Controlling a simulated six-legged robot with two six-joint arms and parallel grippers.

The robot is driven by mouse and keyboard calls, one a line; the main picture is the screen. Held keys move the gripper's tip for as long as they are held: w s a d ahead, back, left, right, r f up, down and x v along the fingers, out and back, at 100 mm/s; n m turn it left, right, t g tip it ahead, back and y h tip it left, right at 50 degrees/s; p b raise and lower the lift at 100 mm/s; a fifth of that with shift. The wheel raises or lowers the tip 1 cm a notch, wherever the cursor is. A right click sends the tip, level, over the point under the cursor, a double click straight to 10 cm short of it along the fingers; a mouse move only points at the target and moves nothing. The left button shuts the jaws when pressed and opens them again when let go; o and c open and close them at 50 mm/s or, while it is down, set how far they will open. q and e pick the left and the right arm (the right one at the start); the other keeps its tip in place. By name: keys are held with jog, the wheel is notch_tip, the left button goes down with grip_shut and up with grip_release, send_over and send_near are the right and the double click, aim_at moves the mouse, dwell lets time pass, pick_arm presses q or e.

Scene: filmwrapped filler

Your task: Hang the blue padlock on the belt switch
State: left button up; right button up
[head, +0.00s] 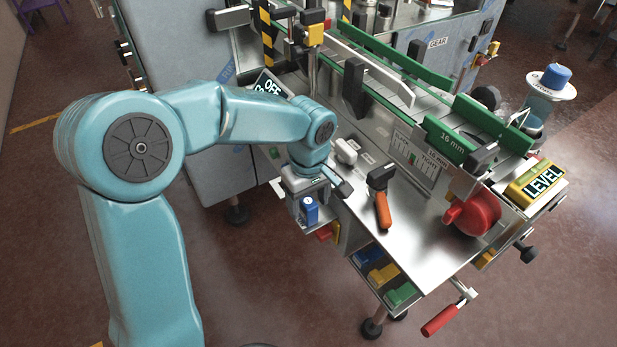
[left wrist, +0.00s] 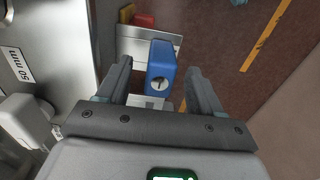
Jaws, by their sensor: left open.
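The blue padlock (head: 309,210) is at the front left edge of the machine, below my left gripper (head: 312,194). In the left wrist view the blue padlock (left wrist: 161,68) stands between the two open fingers, with a keyhole on its near face and a gap on each side. It is in front of a metal plate (left wrist: 130,46). Its shackle is not clear to see. An OFF label (head: 272,87) shows behind my left arm on the machine. I cannot tell the belt switch itself for sure. My right gripper is not in view.
Red (head: 324,233) and yellow pieces sit beside the blue padlock. A tray (head: 365,287) below holds blue, yellow and green blocks. An orange-handled tool (head: 382,207) and a red knob (head: 472,213) are on the steel deck. Green guide rails (head: 395,95) run behind.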

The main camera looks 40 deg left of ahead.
pick_arm(q)
notch_tip(320, 180, up, 15)
jog(key=p, duration=0.1)
jog(key=shift+r, duration=0.2)
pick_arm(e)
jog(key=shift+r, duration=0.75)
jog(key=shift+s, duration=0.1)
